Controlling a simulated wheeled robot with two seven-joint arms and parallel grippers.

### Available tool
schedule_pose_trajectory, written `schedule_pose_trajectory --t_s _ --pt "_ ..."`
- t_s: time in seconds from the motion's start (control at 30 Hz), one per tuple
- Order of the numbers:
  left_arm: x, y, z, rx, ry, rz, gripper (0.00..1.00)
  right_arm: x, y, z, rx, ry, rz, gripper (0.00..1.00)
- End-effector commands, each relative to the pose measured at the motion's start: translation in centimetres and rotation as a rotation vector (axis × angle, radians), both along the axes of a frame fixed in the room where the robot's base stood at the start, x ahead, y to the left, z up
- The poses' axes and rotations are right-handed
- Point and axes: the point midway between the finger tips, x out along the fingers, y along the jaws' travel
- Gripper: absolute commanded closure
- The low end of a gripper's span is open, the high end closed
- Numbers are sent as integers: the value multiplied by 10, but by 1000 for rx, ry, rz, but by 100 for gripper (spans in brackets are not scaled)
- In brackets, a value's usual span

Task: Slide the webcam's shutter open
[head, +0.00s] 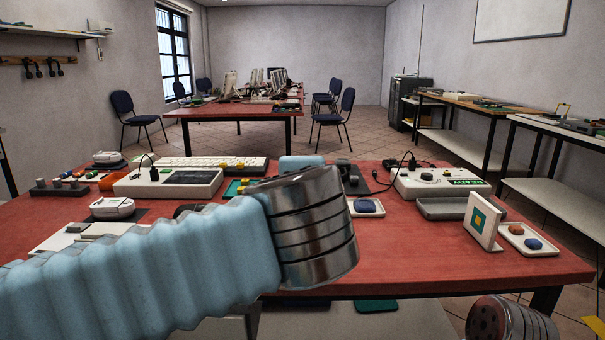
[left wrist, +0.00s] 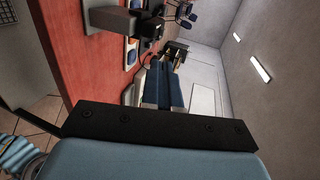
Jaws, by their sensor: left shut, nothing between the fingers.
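My left arm crosses the front of the table in the head view, and its wrist hides the middle of the tabletop. My left gripper (left wrist: 166,66) shows in the left wrist view, with its fingers shut and nothing visible between them. A small dark object (head: 352,178) stands just beyond my wrist in the head view. I cannot tell whether either is the webcam, and no shutter can be made out. My right gripper is not in view; only part of that arm shows at bottom right.
The red table (head: 440,265) is bare at front right. A keyboard (head: 212,163), a white console (head: 168,183) and a white box with a green display (head: 438,182) stand on it. A grey tray (head: 455,209), an upright panel (head: 483,221) and a small dish (head: 528,240) are at right.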

Motion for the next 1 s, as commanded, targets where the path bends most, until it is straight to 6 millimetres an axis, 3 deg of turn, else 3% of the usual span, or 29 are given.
schedule_pose_trajectory --t_s 0.37,0.83,1.0 --pt "10 0 -4 0 3 0 100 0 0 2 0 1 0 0" --pt "99 0 -32 2 5 1 100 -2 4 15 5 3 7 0" --pt "124 0 -30 0 4 1 100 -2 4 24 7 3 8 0"
